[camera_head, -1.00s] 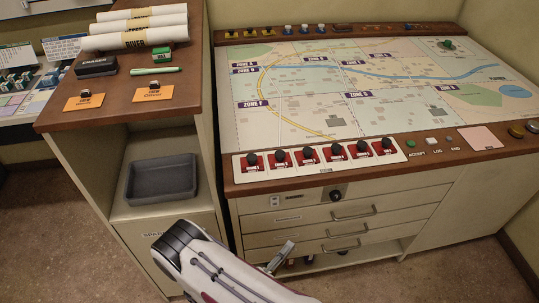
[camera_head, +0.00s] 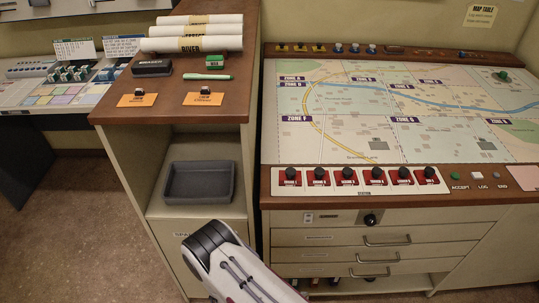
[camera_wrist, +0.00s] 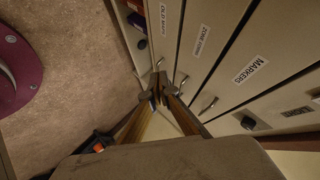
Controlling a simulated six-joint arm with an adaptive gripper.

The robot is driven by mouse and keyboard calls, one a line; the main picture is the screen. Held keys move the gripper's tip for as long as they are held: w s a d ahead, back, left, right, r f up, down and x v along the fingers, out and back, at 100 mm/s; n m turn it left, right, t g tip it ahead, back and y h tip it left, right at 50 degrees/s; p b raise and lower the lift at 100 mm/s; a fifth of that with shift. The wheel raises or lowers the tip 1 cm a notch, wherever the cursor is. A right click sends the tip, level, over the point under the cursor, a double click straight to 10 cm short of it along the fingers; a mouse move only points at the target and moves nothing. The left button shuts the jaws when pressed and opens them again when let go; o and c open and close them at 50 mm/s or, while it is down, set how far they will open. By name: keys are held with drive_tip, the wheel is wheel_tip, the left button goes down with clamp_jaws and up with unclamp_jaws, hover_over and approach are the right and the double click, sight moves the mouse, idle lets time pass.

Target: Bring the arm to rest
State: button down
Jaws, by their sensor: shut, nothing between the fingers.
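My arm's white and dark link (camera_head: 235,265) shows at the bottom of the head view, in front of the shelf cabinet. My gripper is out of that view. In the wrist view my gripper (camera_wrist: 162,88) is shut, with its fingertips together and nothing held. It points down along the drawer fronts, with the floor (camera_wrist: 75,65) to its left. Whether it touches a drawer handle cannot be told from this view.
The map table (camera_head: 375,172) has drawers (camera_head: 335,238) with protruding handles and an open shelf below. The side cabinet holds a grey tray (camera_head: 199,196) in its niche, with rolled maps (camera_head: 195,44) on top. Open floor (camera_head: 80,215) lies at left.

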drive_tip(key=s+a+r+n+g+y, duration=0.1)
drive_tip(key=a+n+g+y, duration=0.1)
drive_tip(key=a+n+y, duration=0.3)
drive_tip(key=s+a+r+n+g, duration=0.2)
drive_tip(key=a+g, duration=0.1)
drive_tip(key=a, duration=0.4)
drive_tip(key=s+a+r+n+g+y, duration=0.15)
drive_tip(key=r+n, duration=0.25)
drive_tip(key=r, duration=0.4)
drive_tip(key=a+r+n+g+y, duration=0.1)
drive_tip(key=a+r+n+y, duration=0.2)
drive_tip(key=r, duration=0.6)
drive_tip(key=s+d+r+n+t, duration=0.1)
drive_tip(key=s+d+r, duration=0.2)
drive_tip(key=d+r, duration=0.4)
drive_tip(key=s+d+r+n+t+h, duration=0.1)
drive_tip(key=s+d+r, duration=0.3)
drive_tip(key=r, duration=1.3)
drive_tip(key=s+d+r+n+t+h, duration=0.1)
drive_tip(key=s+d+r+n+t, duration=0.2)
drive_tip(key=d+r, duration=0.9)
drive_tip(key=shift+s+r, duration=0.35)
drive_tip(key=shift+r, duration=0.05)
drive_tip(key=shift+t, duration=0.25)
